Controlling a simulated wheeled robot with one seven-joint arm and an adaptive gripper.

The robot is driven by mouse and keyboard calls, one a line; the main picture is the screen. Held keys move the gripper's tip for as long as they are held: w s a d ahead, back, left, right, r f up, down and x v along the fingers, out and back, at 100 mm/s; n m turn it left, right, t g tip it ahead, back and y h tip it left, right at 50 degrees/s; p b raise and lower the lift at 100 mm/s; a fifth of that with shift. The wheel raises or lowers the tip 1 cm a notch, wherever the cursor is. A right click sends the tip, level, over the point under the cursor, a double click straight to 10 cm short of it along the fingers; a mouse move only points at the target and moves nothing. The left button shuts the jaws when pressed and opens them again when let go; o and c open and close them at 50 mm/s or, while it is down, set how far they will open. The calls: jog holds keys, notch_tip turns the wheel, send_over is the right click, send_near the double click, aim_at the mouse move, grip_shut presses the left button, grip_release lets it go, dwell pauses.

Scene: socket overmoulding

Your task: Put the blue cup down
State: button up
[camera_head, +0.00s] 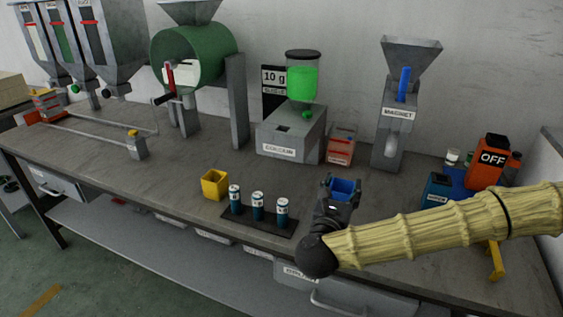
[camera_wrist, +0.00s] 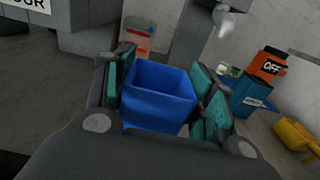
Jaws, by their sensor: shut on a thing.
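The blue cup (camera_wrist: 158,95) is a square, open-topped cup. It sits upright between the teal finger pads of my gripper (camera_wrist: 160,100), which is shut on it. In the head view the cup (camera_head: 343,188) shows between the fingers of my gripper (camera_head: 340,189), near the front right of the workbench (camera_head: 130,185). The inside of the cup looks empty. The cup's base is hidden by my gripper, so I cannot tell whether it touches the bench.
Left of my gripper, a dark tray (camera_head: 246,224) holds 3 blue cylinders, with a yellow cup (camera_head: 215,184) beyond. Behind stand the colour dispenser (camera_head: 290,130) and the magnet machine (camera_head: 398,120). Right are a blue box (camera_head: 437,190) and an orange "OFF" box (camera_head: 489,160). The bench's middle left is clear.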

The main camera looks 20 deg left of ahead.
jog(key=shift+w+d+f+p, duration=0.35)
jog(key=shift+w+d+f, duration=0.5)
jog(key=shift+w+d, duration=1.05)
jog(key=shift+w+d+f+p, duration=0.4)
jog(key=shift+w+d+f, duration=0.4)
jog(key=shift+w+d, duration=1.05)
jog(key=shift+w+d+f+p, duration=0.35)
jog(key=shift+w+d+f, duration=0.75)
jog(key=shift+w, duration=1.4)
jog(key=shift+d+r, duration=0.25)
jog(key=shift+f, duration=0.2)
jog(key=o, duration=1)
jog(key=shift+c, duration=0.2)
jog(key=shift+r, duration=0.1)
